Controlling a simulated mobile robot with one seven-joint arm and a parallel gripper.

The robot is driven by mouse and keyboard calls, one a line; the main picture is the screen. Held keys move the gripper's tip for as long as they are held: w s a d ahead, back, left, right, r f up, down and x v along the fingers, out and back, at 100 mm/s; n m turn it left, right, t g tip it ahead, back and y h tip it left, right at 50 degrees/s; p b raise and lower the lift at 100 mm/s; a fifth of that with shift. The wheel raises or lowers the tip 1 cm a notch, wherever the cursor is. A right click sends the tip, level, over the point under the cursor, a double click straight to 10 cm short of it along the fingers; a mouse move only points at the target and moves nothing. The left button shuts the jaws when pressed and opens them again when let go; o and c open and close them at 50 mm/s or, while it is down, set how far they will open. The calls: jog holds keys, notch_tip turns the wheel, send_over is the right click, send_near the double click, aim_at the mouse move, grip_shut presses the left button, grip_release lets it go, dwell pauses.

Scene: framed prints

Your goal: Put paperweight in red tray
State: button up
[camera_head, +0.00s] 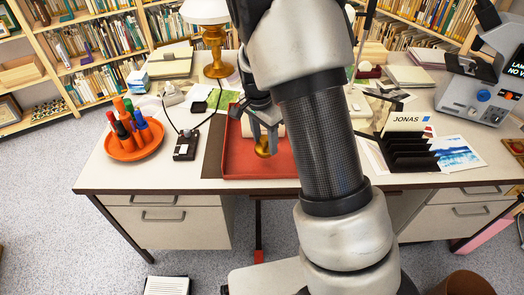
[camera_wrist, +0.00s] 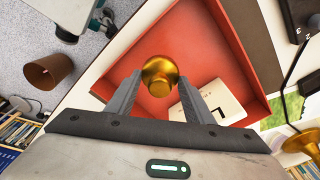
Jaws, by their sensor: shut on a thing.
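The paperweight (camera_head: 263,147) is a small rounded brass-gold piece. My gripper (camera_head: 264,134) is shut on it, over the red tray (camera_head: 240,164) on the desk. In the wrist view the paperweight (camera_wrist: 159,75) sits between the two fingers of my gripper (camera_wrist: 160,88), with the tray (camera_wrist: 212,50) behind it. I cannot tell whether the paperweight touches the tray floor. My arm hides the right part of the tray in the head view.
A cream book or card (camera_wrist: 214,100) lies in the tray. An orange dish (camera_head: 134,149) with several markers stands left, beside a small black box (camera_head: 186,148). A black letter rack (camera_head: 408,152) stands right, and a brass lamp (camera_head: 215,50) stands behind.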

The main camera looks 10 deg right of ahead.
aim_at(264, 145)
jog(key=shift+f+b, duration=0.45)
jog(key=shift+f, duration=1.95)
jog(key=shift+f, duration=0.1)
jog(key=o, duration=1.4)
jog(key=r, duration=0.4)
jog(key=a+r+p, duration=0.1)
jog(key=r, duration=0.3)
jog(key=r+p, duration=0.1)
jog(key=r, duration=0.3)
jog(key=shift+s+a, duration=0.15)
jog(key=shift+s, duration=0.2)
jog(key=s+r+n+t, duration=0.1)
jog(key=s+r+n, duration=0.3)
jog(key=s+r, duration=0.2)
jog(key=s+d+r+n+t, duration=0.1)
jog(key=s+r+n, duration=0.3)
jog(key=s, duration=0.6)
jog(key=s+r+n+t+y, duration=0.1)
jog(key=s+r+n+t, duration=0.2)
jog(key=s+r, duration=0.4)
jog(key=shift+s+d+r+n, duration=0.2)
jog(key=shift+s+r+n, duration=0.1)
jog(key=shift+s+n, duration=0.25)
